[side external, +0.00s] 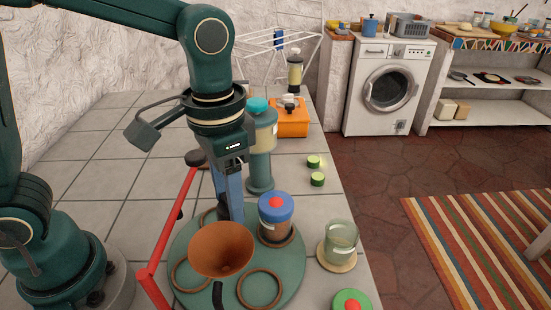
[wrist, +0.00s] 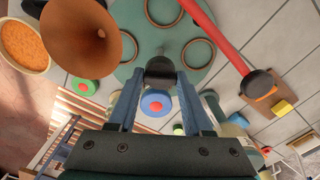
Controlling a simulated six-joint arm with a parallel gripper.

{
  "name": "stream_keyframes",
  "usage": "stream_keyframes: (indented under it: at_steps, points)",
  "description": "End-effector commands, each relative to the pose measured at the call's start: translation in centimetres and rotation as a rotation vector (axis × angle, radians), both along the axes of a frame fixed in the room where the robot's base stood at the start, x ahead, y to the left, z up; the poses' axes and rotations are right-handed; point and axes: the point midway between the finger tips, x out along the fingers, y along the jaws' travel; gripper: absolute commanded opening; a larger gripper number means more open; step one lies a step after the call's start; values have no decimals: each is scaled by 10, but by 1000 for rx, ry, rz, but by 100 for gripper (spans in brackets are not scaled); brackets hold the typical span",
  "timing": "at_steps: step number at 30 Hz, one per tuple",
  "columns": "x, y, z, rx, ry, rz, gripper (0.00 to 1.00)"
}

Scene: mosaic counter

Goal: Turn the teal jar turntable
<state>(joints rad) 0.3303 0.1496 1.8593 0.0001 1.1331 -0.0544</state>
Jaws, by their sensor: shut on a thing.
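The teal turntable (side external: 292,268) is a round disc on the tiled counter with several brown rings on it; its surface also shows in the wrist view (wrist: 170,47). A jar with a blue lid and red centre (side external: 276,215) stands upright in a ring at its right; the lid shows between my fingers in the wrist view (wrist: 157,103). My gripper (side external: 223,212) is low over the turntable, left of the jar, its fingertips partly hidden behind the funnel. In the wrist view its fingertips (wrist: 161,77) close on a dark rounded knob (wrist: 160,66) at the turntable.
A terracotta funnel (side external: 221,246) stands over the turntable beside my fingers. A red bar (side external: 170,230) runs along the left. A glass on a coaster (side external: 340,240) and a green lid (side external: 352,300) are at the right edge. A teal-capped bottle (side external: 260,140) stands behind.

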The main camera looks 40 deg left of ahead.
Motion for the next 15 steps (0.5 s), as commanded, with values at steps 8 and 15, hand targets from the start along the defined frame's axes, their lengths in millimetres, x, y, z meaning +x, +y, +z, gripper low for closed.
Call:
stream_keyframes:
  at_steps: [8, 15]
  points:
    - [0, 0, 2, -1, -2, 139, 0]
    - [0, 0, 2, -2, -3, 259, 0]
